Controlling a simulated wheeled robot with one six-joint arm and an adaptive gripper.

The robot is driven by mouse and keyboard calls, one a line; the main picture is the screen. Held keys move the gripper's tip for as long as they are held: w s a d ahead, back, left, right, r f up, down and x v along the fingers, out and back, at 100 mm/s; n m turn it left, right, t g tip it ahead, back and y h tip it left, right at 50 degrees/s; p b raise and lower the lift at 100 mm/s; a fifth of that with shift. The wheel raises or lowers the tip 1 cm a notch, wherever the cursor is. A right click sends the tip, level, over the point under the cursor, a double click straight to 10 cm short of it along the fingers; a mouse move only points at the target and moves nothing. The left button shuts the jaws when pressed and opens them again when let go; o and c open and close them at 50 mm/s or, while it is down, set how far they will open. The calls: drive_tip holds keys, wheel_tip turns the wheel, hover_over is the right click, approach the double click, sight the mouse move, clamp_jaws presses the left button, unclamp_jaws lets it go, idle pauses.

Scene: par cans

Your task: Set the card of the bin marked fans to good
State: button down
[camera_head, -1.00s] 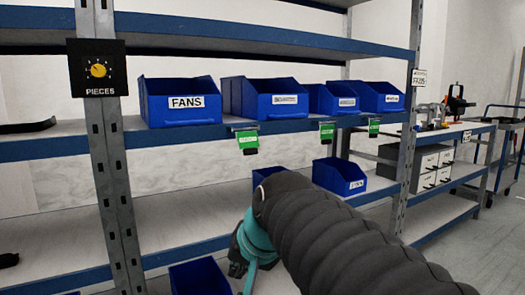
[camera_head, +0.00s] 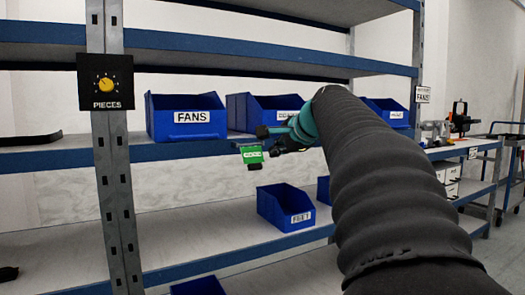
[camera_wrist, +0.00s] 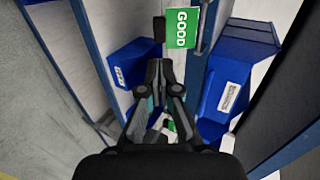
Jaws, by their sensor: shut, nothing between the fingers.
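The bin marked FANS (camera_head: 187,117) is blue and stands on the upper shelf, right of the post. A green card (camera_head: 252,155) hangs from the shelf edge to the right of that bin, near the front of the neighbouring bin. In the wrist view the green card (camera_wrist: 183,28) reads GOOD, turned sideways. I cannot tell for sure which bin it belongs to. My gripper (camera_head: 262,132) is near this card, just right of its top. In the wrist view my gripper (camera_wrist: 160,63) is shut and empty, its tips close to the card; I cannot tell whether they touch.
A second blue bin (camera_head: 268,104) stands right of FANS, partly hidden by my arm. A bin (camera_head: 285,208) sits on the lower shelf. The post (camera_head: 112,180) carries a black PIECES dial (camera_head: 105,82).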

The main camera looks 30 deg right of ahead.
sight(256, 166)
drive_tip(key=x, duration=1)
drive_tip(key=shift+f, duration=0.1)
drive_tip(key=shift+w+a+b, duration=0.1)
drive_tip(key=shift+b, duration=0.2)
